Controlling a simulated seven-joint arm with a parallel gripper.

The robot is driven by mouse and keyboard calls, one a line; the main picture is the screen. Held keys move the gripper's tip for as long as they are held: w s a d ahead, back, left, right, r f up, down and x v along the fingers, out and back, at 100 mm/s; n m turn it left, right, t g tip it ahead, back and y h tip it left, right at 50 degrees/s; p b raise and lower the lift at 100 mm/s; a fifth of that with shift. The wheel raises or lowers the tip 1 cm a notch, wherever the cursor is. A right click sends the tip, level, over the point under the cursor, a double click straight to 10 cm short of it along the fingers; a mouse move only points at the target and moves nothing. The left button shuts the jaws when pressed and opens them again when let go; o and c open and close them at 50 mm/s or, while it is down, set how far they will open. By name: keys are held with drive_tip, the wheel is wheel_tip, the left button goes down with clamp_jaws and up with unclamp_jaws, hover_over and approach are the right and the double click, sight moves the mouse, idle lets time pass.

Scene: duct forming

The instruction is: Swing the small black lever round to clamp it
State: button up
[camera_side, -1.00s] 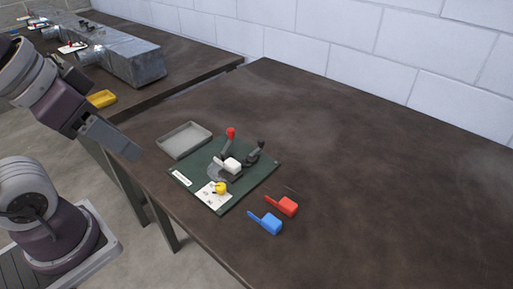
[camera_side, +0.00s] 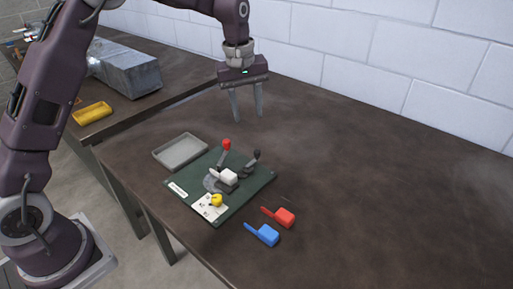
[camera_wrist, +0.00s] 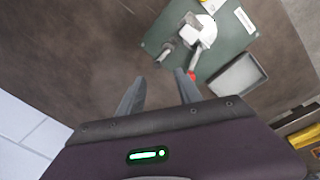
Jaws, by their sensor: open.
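The small black lever (camera_side: 256,156) stands tilted up at the right rear of the fixture on the green board (camera_side: 236,195). It also shows in the wrist view (camera_wrist: 166,50). A second lever with a red knob (camera_side: 226,145) stands left of it. A white block (camera_side: 229,176) sits on the fixture between them. My gripper (camera_side: 249,118) is open and empty, pointing down above the table behind the board. In the wrist view my gripper (camera_wrist: 157,88) has its fingers apart, with the black lever beyond them and apart from them.
A grey tray (camera_side: 180,152) stands left of the board. A red-handled piece (camera_side: 284,217) and a blue one (camera_side: 267,235) lie right of the board. The table's right side is clear.

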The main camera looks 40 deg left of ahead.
drive_tip(key=n, duration=0.2)
hover_over(257, 150)
drive_tip(key=shift+g, duration=0.4)
drive_tip(key=f, duration=0.8)
drive_tip(key=shift+s+a+f, duration=0.1)
drive_tip(key=shift+s+f, duration=0.1)
drive_tip(key=shift+s, duration=0.05)
wheel_tip(257, 150, down, 7)
drive_tip(key=shift+w+r, duration=0.15)
clamp_jaws()
